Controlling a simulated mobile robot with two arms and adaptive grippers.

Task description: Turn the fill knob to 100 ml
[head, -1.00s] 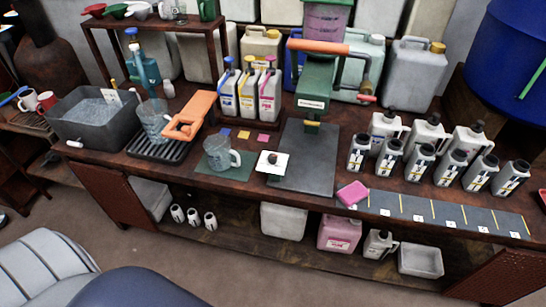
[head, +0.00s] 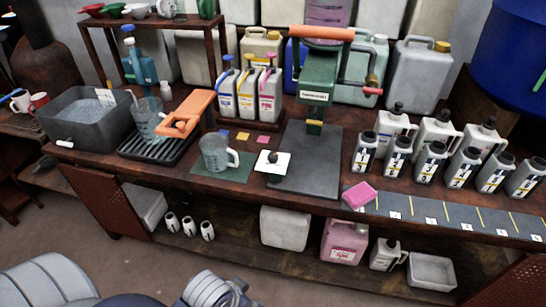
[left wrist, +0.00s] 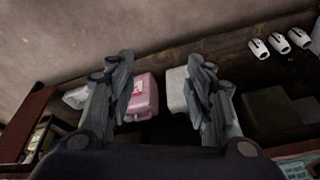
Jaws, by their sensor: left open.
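A small dark knob on a white square plate (head: 273,161) lies on the bench, beside the dark grey slab; it looks like the fill knob. Its markings are too small to read. My left gripper (left wrist: 162,85) shows in the left wrist view with its two fingers spread apart and nothing between them. Behind it are the under-bench shelf and a pink jug (left wrist: 144,97). The knob does not show in the left wrist view. In the head view a grey part of my arm shows at the bottom edge, but no fingertips. My right gripper is out of view.
A clear measuring jug (head: 215,153) stands left of the knob on a green mat. A pink sponge (head: 359,195) lies to the right. The bench front near the knob is clear.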

